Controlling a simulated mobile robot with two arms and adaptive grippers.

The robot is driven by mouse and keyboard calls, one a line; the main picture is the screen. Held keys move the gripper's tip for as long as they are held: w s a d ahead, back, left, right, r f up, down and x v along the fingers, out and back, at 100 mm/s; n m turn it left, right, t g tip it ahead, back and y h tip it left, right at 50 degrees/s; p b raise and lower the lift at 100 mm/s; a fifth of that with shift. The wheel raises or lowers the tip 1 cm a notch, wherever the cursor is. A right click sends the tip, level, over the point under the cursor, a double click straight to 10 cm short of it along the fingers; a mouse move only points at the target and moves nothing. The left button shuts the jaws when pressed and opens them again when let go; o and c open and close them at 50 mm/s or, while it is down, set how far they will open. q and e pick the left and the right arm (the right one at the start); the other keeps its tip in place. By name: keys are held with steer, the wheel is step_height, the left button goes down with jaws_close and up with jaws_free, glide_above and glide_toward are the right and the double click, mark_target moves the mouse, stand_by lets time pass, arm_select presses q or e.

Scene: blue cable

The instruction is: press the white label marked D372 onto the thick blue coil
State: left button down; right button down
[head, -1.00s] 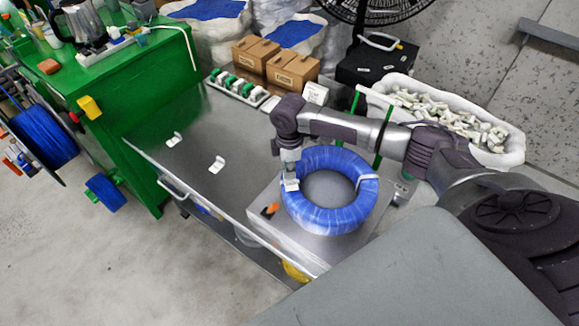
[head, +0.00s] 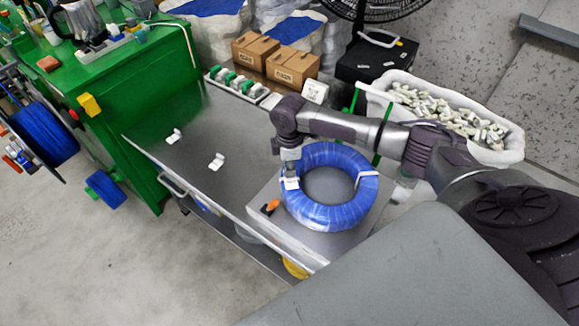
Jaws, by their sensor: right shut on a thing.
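The thick blue coil (head: 340,212) lies flat on a raised metal plate (head: 262,228) on the steel table. My right gripper (head: 290,172) points down at the coil's left side, seen from above and small. It is shut on a small white label (head: 291,184), which is at the coil's surface. I cannot tell whether the label touches the coil or read any marking on it. A white band (head: 367,175) wraps the coil's right side. My left gripper is not in view.
Two bent white labels (head: 174,136) lie on the steel table (head: 190,180), whose left part is otherwise clear. A rack of green and white pieces (head: 236,84), cardboard boxes (head: 293,68) and a white bin (head: 510,150) stand behind. An orange-black item (head: 270,207) lies beside the coil.

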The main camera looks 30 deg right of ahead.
steer(key=shift+f, duration=0.15)
stand_by(0.3)
steer(key=c, duration=1)
jaws_free()
step_height(320, 180, up, 7)
steer(key=p, duration=0.7)
steer(key=shift+p, duration=0.35)
